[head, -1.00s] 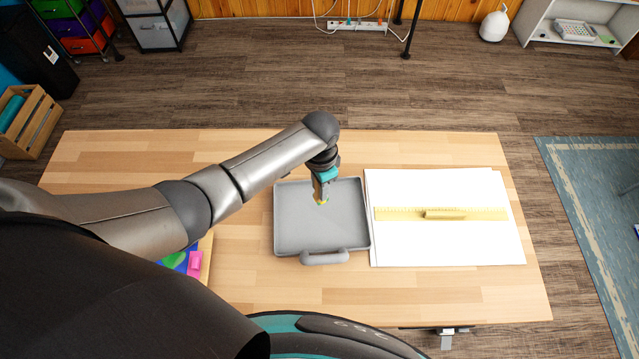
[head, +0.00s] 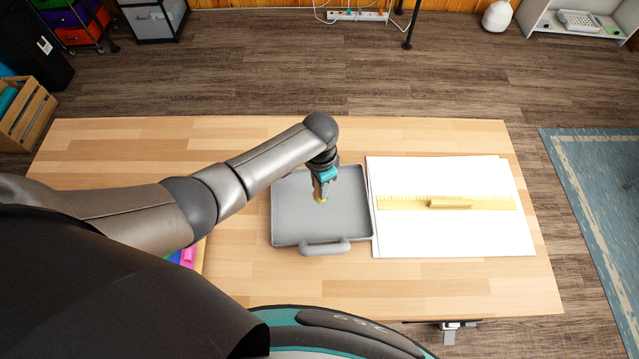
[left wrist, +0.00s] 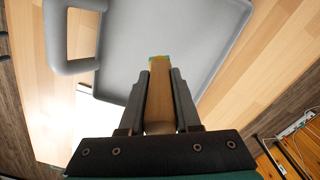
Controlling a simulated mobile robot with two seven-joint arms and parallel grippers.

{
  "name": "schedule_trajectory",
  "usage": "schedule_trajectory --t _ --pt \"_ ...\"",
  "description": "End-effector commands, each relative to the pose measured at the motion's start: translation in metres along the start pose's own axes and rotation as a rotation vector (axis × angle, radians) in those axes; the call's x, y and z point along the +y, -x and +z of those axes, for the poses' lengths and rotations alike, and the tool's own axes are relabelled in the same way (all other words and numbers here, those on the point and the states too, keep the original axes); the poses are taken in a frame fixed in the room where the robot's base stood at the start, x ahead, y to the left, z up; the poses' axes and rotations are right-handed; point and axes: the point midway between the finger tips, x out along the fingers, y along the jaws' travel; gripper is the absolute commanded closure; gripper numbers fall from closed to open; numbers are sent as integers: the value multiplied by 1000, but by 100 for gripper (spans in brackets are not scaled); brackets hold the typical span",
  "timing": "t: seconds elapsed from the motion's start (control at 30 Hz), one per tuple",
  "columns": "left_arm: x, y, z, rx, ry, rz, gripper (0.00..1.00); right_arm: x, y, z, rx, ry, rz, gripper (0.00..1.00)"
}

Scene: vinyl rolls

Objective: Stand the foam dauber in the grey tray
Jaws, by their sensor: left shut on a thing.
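The grey tray (head: 295,222) lies flat on the table, with its handle on the near side; it also fills much of the left wrist view (left wrist: 122,40). My left gripper (head: 321,190) points down over the middle of the tray. In the left wrist view, its two fingers (left wrist: 160,95) are shut on the foam dauber (left wrist: 159,95), a wooden handle with a green and yellow tip. The tip (head: 320,200) shows just below the fingers in the head view. I cannot tell whether it touches the tray floor. My right gripper is not in view.
White sheets (head: 450,235) with a yellow ruler (head: 400,202) lie right of the tray. A pink and blue item (head: 187,256) sits partly hidden behind my left arm. The table (head: 480,285) is clear in front of the tray.

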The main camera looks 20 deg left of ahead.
Motion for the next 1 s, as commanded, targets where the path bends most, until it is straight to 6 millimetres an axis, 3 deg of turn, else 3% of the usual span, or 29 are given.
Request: schedule_trajectory --t 1.0 --pt "0 -10 0 0 0 0 100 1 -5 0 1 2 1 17"
